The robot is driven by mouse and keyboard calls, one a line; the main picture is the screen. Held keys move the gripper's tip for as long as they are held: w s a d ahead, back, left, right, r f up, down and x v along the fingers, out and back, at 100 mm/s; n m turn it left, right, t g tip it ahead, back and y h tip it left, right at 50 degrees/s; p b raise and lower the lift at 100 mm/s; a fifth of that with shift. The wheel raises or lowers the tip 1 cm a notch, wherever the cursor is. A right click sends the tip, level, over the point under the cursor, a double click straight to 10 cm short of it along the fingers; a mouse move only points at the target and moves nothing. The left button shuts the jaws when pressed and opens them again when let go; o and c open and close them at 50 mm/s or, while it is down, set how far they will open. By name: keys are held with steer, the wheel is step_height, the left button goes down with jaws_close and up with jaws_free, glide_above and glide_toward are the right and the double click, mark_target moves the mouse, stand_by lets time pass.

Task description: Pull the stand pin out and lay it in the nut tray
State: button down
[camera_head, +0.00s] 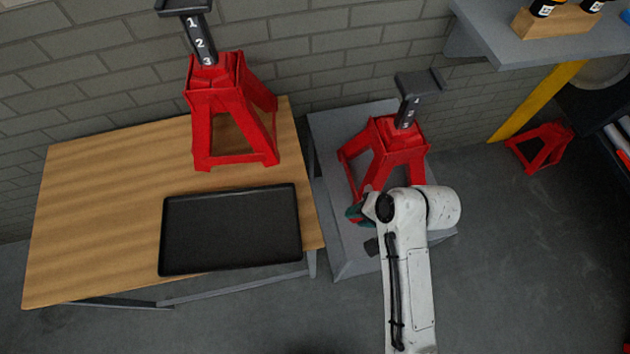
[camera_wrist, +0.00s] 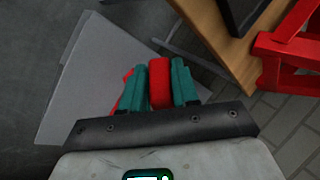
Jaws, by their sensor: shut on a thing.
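My gripper (camera_head: 356,212), with teal fingers, is low in front of the red jack stand (camera_head: 398,140) on the grey bench. In the wrist view the fingers (camera_wrist: 160,92) are shut on a red, rounded piece, which looks like the stand pin (camera_wrist: 160,72). The rest of the pin is hidden, and I cannot tell whether it is still in the stand. The nut tray (camera_head: 230,230), black and empty, lies on the wooden table to the left. Its dark edge also shows at the top of the wrist view (camera_wrist: 236,14).
Another red jack stand (camera_head: 228,110) stands on the wooden table (camera_head: 100,220) behind the tray. A gap separates that table from the grey bench (camera_head: 350,255). A grey shelf (camera_head: 500,40) is at the upper right, with a red stand (camera_head: 540,148) on the floor.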

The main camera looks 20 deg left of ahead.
steer(key=s+a+r+y, duration=0.1)
steer(key=a, duration=0.2)
steer(key=s+a+r+m+g+y, duration=0.1)
steer(key=s+a+y, duration=0.1)
steer(key=a, duration=0.2)
steer(key=s+a+r+g+y, duration=0.1)
steer(key=a+y, duration=0.1)
steer(key=a, duration=0.1)
steer(key=shift+s+a+r+m+p, duration=0.2)
steer(key=shift+s+a+m+p, duration=0.1)
steer(key=shift+a, duration=0.05)
steer(key=s+a+r+g+y, duration=0.35)
steer(key=s+a+r, duration=0.3)
steer(key=a, duration=0.25)
steer(key=shift+t+y, duration=0.35)
steer(key=shift+y, duration=0.1)
steer(key=f+b, duration=0.9)
steer(key=shift+w, duration=0.3)
steer(key=shift+r, duration=0.1)
steer(key=c, duration=0.8)
jaws_free()
steer(key=shift+d, duration=0.2)
steer(key=v, duration=1)
steer(key=shift+w+d+b, duration=0.15)
steer(key=shift+d+b, duration=0.1)
steer(key=shift+b, duration=0.1)
